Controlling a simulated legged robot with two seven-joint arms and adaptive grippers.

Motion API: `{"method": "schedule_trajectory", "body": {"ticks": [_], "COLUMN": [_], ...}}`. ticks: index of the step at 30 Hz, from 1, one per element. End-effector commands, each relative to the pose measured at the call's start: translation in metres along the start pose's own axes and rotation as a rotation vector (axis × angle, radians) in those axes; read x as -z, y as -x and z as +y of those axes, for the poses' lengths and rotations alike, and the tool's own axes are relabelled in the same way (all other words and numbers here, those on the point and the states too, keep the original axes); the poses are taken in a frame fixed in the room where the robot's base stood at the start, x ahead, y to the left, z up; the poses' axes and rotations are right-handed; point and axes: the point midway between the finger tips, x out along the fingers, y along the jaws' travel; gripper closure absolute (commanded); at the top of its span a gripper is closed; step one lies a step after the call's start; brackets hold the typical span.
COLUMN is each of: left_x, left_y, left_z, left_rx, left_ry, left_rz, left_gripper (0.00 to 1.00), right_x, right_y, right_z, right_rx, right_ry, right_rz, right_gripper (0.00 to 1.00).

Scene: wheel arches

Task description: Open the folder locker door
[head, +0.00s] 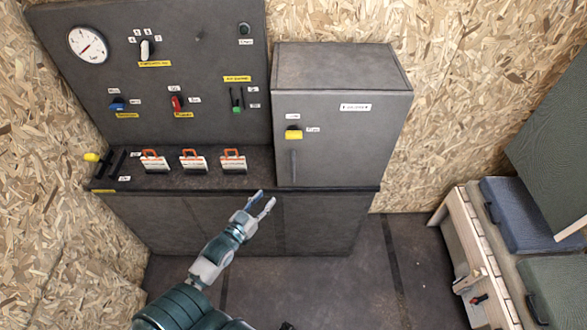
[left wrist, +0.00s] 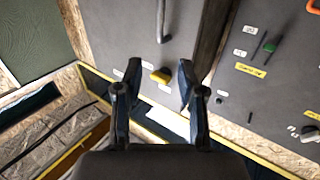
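The folder locker (head: 350,130) is a dark grey box on the right end of the counter, with its door shut. Its door carries a white label at the top, a yellow knob (head: 293,133) and a vertical grey handle (head: 293,163) below the knob. My left gripper (head: 266,200) is open and empty, below and left of the handle, apart from the door. In the left wrist view, the yellow knob (left wrist: 160,76) shows between the open fingers (left wrist: 159,75), and the handle (left wrist: 161,20) is at the top. My right gripper does not show.
A grey control panel (head: 180,30) with a gauge, switches and labels stands left of the locker. Several orange-handled items (head: 193,161) stand on the counter. A bench with blue-grey cushions (head: 525,212) is at the right. The floor (head: 350,285) before the counter is mostly clear.

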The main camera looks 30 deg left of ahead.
Motion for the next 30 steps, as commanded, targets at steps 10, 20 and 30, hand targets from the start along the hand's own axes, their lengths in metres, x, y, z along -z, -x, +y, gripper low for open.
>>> {"method": "schedule_trajectory", "body": {"ticks": [10, 20, 30], "left_x": [0.0, 0.0, -0.001], "left_y": [-0.07, -0.142, -0.169], "left_z": [-0.001, -0.001, -0.001], "left_rx": [0.001, 0.001, 0.0], "left_ry": [0.0, 0.0, -0.002], "left_rz": [0.002, 0.0, -0.002], "left_gripper": [0.61, 0.61, 0.61], "right_x": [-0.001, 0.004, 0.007], "right_y": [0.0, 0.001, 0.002], "right_z": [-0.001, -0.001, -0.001], "right_rx": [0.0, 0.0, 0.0], "right_ry": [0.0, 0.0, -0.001], "right_rz": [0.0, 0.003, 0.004], "right_gripper": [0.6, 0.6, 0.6]}}
